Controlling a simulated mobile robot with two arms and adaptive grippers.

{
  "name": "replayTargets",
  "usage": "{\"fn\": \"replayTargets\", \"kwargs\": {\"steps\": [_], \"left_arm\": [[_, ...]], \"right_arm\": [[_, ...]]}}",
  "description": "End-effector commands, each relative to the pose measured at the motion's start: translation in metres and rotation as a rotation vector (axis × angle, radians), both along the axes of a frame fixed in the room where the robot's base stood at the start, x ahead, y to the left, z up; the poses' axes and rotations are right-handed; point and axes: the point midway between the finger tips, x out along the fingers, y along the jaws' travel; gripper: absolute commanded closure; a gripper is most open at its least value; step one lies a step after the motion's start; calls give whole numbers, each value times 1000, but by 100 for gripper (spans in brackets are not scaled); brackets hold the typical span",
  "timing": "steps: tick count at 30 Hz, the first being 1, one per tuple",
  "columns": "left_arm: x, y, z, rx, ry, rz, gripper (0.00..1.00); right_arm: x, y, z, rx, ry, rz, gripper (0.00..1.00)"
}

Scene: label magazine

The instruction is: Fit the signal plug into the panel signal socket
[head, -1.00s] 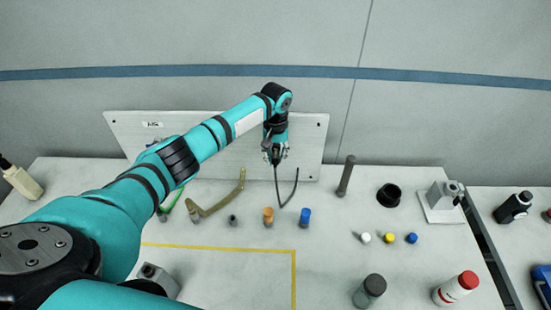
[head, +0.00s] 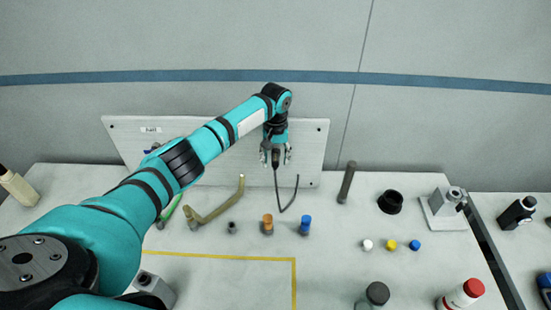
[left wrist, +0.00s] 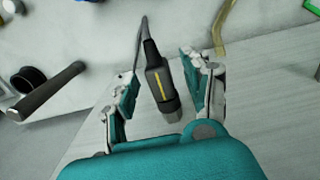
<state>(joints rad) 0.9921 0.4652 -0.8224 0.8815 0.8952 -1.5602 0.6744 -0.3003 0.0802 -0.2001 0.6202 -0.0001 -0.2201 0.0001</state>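The signal plug (left wrist: 161,80) is black with a yellow stripe, a grey ring at its front end and a thin dark cable at its back. In the head view the plug (head: 275,158) is at the front of the white panel (head: 312,150), its cable hanging to the table. My left gripper (left wrist: 165,92) is open, with one finger on each side of the plug and visible gaps between. It also shows in the head view (head: 275,157). The plug's front end is by the panel face; the socket is hidden, so I cannot tell how deep it sits. My right gripper is out of view.
A dark upright rod (head: 346,182), a black ring (head: 390,202), an orange cylinder (head: 268,225) and a blue cylinder (head: 305,225) stand on the table. A bent tan tube (head: 212,212) lies left of the cable. A grey fixture (head: 446,202) is at the right.

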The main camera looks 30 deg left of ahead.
Motion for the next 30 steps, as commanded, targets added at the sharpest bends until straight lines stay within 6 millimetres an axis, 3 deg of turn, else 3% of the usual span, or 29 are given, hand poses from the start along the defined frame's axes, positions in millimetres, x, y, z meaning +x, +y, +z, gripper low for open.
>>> {"fn": "replayTargets", "kwargs": {"steps": [7, 11, 24, 30], "left_arm": [[-1, 0, 0, 0, 2, 0, 50], [0, 0, 10, -1, 0, -1, 50], [1, 0, 97, 0, -2, -1, 50], [1, 1, 116, 0, 1, 0, 50]], "right_arm": [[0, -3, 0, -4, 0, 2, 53], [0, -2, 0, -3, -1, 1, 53], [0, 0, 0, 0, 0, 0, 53], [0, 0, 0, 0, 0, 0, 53]]}}
